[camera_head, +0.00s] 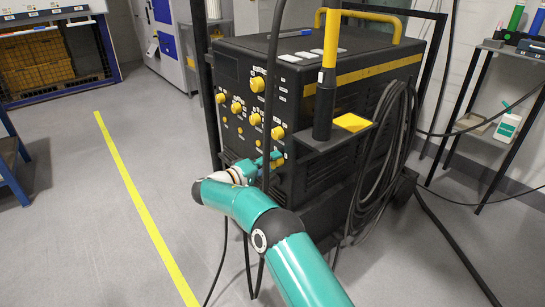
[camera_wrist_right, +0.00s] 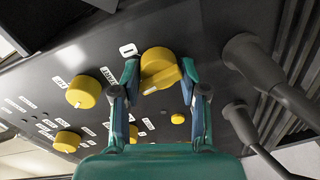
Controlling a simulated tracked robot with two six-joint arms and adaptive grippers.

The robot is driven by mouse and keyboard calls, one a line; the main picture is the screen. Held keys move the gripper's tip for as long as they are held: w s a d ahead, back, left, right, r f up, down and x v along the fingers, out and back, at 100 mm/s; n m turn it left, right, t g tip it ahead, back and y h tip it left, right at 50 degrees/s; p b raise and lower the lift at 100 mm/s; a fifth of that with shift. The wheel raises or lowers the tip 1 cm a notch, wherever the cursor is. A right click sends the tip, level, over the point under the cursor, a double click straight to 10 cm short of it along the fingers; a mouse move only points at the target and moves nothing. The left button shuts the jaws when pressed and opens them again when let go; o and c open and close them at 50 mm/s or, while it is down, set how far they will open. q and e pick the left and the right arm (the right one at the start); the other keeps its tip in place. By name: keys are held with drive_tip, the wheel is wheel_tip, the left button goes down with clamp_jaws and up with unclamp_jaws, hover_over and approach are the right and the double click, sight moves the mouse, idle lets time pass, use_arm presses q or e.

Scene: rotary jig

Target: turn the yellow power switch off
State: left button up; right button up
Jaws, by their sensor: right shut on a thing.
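The yellow power switch (camera_wrist_right: 160,66) is a large round knob with a raised grip bar on the dark front panel. My right gripper (camera_wrist_right: 160,84) is shut on it, with one teal finger on each side of the bar. In the head view my right gripper (camera_head: 271,160) is at the lower right of the machine's front panel, and the switch is mostly hidden by the fingers and a black cable. The bar looks tilted in the right wrist view. My left gripper is not in view.
The black machine (camera_head: 345,70) carries several other yellow knobs (camera_head: 257,84) on its panel. A black holder with a yellow-handled tool (camera_head: 331,40) stands in front, and cables (camera_head: 397,130) hang at its side. Thick black plugs (camera_wrist_right: 255,58) stick out beside my fingers.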

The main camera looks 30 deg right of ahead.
drive_tip(key=n+p, duration=0.2)
drive_tip(key=n, duration=0.1)
drive_tip(key=shift+w+r, duration=0.15)
drive_tip(key=shift+r, duration=0.05)
drive_tip(key=shift+f+n+p, duration=0.15)
drive_tip(key=shift+n+p, duration=0.5)
drive_tip(key=shift+n, duration=1.15)
drive_tip(key=o, duration=1.1)
drive_tip(key=shift+f, duration=0.1)
drive_tip(key=a, duration=0.8)
drive_tip(key=s+a, duration=0.1)
drive_tip(key=a, duration=0.3)
drive_tip(key=shift+r, duration=0.3)
